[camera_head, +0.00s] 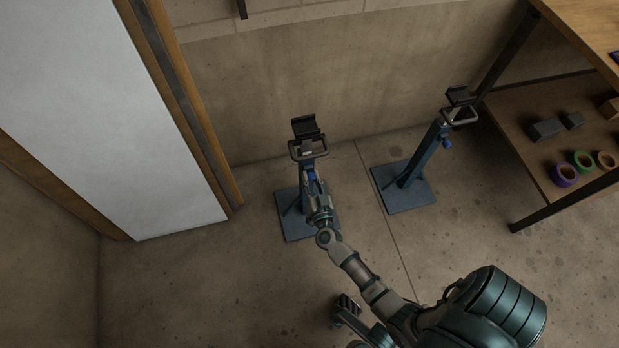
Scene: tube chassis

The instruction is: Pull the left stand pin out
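The left stand (307,146) is a blue post on a square base plate, with a dark cradle and a grey loop handle at its top. My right arm reaches up from the bottom right. Its gripper (314,187) is in front of the post, below the handle. A bright blue part (311,174), perhaps the pin's knob, shows at the fingertips. The gripper and wrist hide most of the pin area. I cannot tell whether the fingers are closed on it.
A second blue stand (419,160) stands to the right, with a blue knob (447,142) on its post. A wooden shelf (545,125) with tape rolls and blocks is at the right. A white door panel (110,110) is at the left. The floor left of the stand is clear.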

